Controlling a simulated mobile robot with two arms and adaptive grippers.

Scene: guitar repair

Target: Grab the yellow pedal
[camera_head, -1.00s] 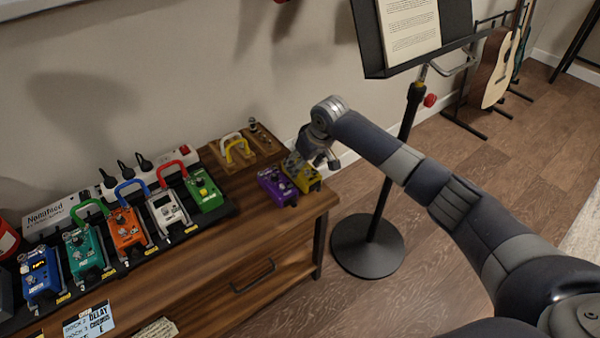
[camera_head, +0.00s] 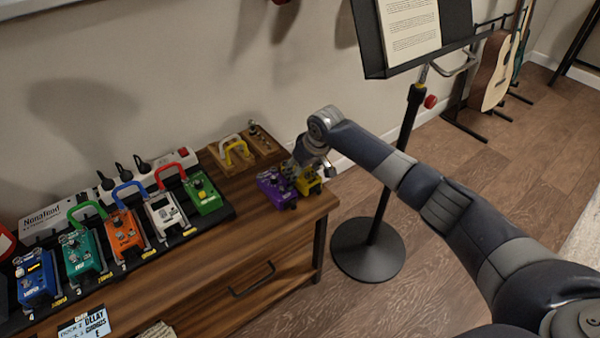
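The yellow pedal (camera_head: 312,184) sits at the right end of the wooden cabinet top, close beside a purple pedal (camera_head: 275,188). My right gripper (camera_head: 303,172) is down over the yellow pedal, with its fingers at the pedal's left and top. The gripper and wrist hide part of the pedal. The fingers are small and dark here, so I cannot tell whether they grip it. My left gripper is not in view.
A black pedalboard holds several coloured pedals, including a green pedal (camera_head: 202,193), at the left. A wooden block with a yellow cable (camera_head: 238,150) stands behind. A music stand (camera_head: 368,248) stands right of the cabinet (camera_head: 262,240).

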